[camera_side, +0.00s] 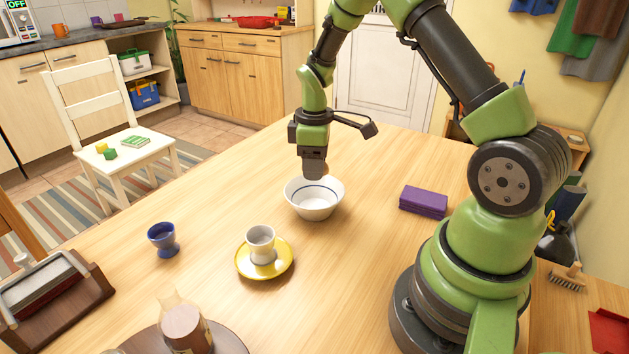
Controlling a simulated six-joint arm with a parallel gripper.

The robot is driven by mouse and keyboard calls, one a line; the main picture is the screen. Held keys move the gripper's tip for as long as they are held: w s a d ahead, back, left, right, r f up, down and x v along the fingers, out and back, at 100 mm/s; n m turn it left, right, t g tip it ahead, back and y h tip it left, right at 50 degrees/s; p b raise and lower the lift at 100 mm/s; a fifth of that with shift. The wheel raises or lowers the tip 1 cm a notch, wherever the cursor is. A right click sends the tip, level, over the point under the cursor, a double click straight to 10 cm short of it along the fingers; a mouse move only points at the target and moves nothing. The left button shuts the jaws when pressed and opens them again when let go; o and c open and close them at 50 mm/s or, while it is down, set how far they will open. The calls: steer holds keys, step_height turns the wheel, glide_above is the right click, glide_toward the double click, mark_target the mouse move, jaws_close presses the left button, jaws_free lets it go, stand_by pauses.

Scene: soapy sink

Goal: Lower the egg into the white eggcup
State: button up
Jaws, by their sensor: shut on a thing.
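The white eggcup (261,238) stands upright on a yellow saucer (284,267) near the middle of the table. My gripper (313,168) points down over the far side of a white bowl (314,209), behind and to the right of the eggcup. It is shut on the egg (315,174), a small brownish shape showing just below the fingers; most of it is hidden. The egg appears to be above the bowl's far rim; I cannot tell the exact height.
A blue eggcup (163,240) stands left of the saucer. A purple box (424,201) lies right of the bowl. A glass bottle (184,325) stands on a round wooden board (228,343) in front. Bare table lies between the bowl and saucer.

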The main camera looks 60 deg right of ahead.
steer(key=a+r, duration=0.6)
steer(key=a, duration=0.1)
glide_above(262, 245)
steer(key=w+d, duration=0.2)
steer(key=shift+s+a+f, duration=0.15)
steer(key=shift+f, duration=1.8)
steer(key=shift+f, duration=0.85)
